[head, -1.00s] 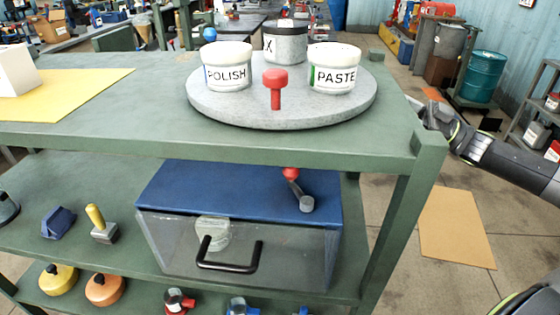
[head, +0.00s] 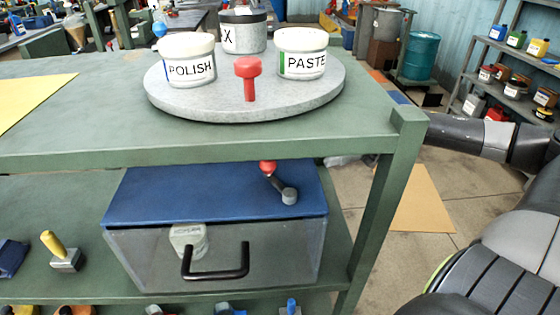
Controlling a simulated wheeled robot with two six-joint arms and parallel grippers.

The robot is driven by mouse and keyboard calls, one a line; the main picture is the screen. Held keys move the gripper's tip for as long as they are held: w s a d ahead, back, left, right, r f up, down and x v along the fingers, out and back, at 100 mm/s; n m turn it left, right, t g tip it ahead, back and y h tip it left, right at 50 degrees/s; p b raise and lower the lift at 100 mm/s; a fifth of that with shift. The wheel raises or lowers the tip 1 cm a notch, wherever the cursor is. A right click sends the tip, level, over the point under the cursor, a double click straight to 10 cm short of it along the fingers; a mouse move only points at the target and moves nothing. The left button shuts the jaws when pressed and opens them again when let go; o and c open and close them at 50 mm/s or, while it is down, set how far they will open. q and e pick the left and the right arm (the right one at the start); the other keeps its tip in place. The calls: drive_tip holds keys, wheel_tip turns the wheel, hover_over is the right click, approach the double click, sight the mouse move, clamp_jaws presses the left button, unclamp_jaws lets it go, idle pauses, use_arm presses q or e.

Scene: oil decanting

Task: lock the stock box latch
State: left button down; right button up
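The stock box (head: 130,255) stands on the shelf under the bench top. It has a blue lid (head: 200,196), clear walls and a black handle (head: 216,274) on its front. The lid looks closed. The latch (head: 281,187) is a dark lever with a red knob and a grey end, at the lid's right part; it lies slanted, and its upper end is close under the bench top's edge. A pale container shows inside the box. My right arm comes in from the right, behind the bench's corner post; its gripper is hidden. My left gripper is not in view.
The bench top (head: 80,125) carries a grey turntable (head: 300,100) with a red peg (head: 248,80), a POLISH jar (head: 187,62), a PASTE jar (head: 302,55) and a third jar. The green corner post (head: 385,215) stands right of the box.

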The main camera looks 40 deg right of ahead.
sight(281, 176)
drive_tip(key=b+x, duration=0.1)
drive_tip(key=x, duration=0.8)
drive_tip(key=shift+a+b, duration=0.35)
drive_tip(key=shift+a, duration=0.05)
clamp_jaws()
